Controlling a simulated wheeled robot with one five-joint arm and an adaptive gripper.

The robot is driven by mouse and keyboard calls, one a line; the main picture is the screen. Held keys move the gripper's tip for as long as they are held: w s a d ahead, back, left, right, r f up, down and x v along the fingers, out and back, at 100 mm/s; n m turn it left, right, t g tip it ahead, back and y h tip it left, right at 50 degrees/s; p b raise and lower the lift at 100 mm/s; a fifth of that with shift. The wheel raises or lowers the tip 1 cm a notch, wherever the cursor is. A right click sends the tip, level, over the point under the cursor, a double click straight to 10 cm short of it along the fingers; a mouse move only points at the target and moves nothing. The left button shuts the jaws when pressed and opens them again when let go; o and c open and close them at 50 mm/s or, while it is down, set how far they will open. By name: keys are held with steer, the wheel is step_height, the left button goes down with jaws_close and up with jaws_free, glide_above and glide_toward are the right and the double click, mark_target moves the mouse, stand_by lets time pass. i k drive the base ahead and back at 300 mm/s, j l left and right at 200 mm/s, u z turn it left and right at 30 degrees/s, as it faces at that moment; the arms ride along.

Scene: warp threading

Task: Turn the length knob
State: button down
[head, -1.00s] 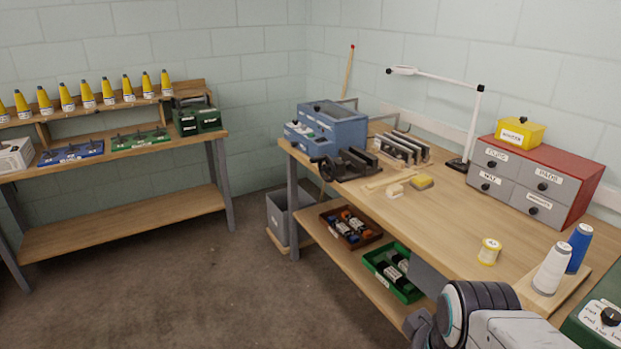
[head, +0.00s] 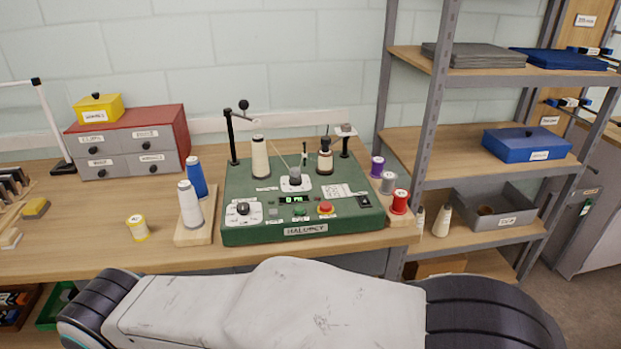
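A green winding machine (head: 262,239) stands on the wooden workbench in the middle of the head view. On the left of its sloped front is a black knob (head: 243,208) on a white dial plate; I cannot read the plate, so I cannot tell for sure that it is the length knob. A small lit display (head: 294,199), a green button (head: 301,211) and a red button (head: 325,207) sit to its right. A cream cone (head: 260,157) and a dark-topped bobbin (head: 325,158) stand on top. My arm crosses the bottom of the view; my gripper is out of view.
A white cone (head: 189,205) and a blue cone (head: 196,177) stand on a wooden block left of the machine. A yellow spool (head: 137,228) is farther left. Red (head: 399,202), grey and purple spools stand at its right. A metal shelf upright (head: 419,130) rises on the right.

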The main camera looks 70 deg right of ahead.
mark_target(243, 208)
steer(key=z, duration=2.5)
